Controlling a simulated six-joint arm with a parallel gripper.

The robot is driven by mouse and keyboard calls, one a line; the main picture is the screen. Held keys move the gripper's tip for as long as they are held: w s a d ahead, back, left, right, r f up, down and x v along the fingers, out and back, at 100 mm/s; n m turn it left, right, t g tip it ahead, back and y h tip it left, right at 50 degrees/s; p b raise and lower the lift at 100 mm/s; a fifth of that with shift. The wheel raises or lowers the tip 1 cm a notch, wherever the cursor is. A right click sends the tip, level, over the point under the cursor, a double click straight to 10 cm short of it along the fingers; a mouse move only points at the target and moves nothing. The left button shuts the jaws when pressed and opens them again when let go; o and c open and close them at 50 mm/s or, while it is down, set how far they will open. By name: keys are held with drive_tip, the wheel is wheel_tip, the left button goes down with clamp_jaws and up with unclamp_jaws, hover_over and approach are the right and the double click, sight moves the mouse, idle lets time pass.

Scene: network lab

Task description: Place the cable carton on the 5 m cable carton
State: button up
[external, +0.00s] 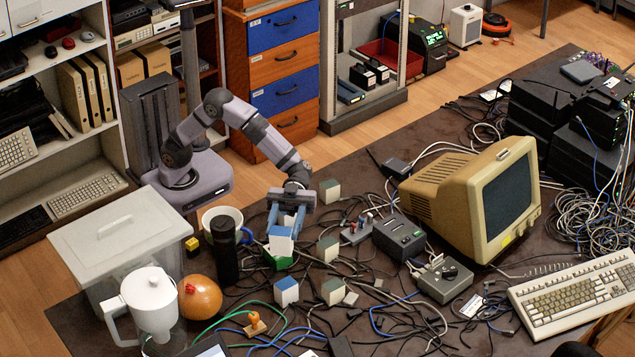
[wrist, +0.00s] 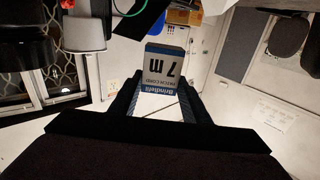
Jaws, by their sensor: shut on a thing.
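My gripper (external: 287,222) is shut on a white and blue cable carton (external: 281,241), pointing down over the cluttered table. In the wrist view the held carton (wrist: 164,66) sits between the fingers and reads "7 m patch cord", upside down. A green and white carton (external: 277,260) is directly below the held one in the external view, partly hidden by it; I cannot tell whether they touch. Its length print is not readable. Other cartons stand nearby: a blue and white one (external: 286,291) and green-grey ones (external: 327,249), (external: 333,290) and (external: 330,191). I cannot read which is 5 m.
A black cylinder (external: 225,250), a mug (external: 220,222) and an orange ball-shaped object (external: 200,297) stand left of my gripper. A grey box (external: 398,237) and a beige monitor (external: 475,200) are to the right. Loose cables cover much of the mat.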

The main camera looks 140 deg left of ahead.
drive_tip(key=shift+d+r, duration=0.15)
drive_tip(key=shift+d, duration=0.55)
drive_tip(key=shift+w+a+f+n+t+y, duration=0.4)
drive_tip(key=shift+w+a+f+n+y, duration=0.15)
drive_tip(key=shift+a+f, duration=0.1)
drive_tip(key=shift+f+b, duration=0.35)
drive_tip(key=shift+f, duration=4.6)
drive_tip(key=shift+f, duration=0.1)
drive_tip(key=o, duration=1.1)
drive_tip(key=shift+f, duration=0.1)
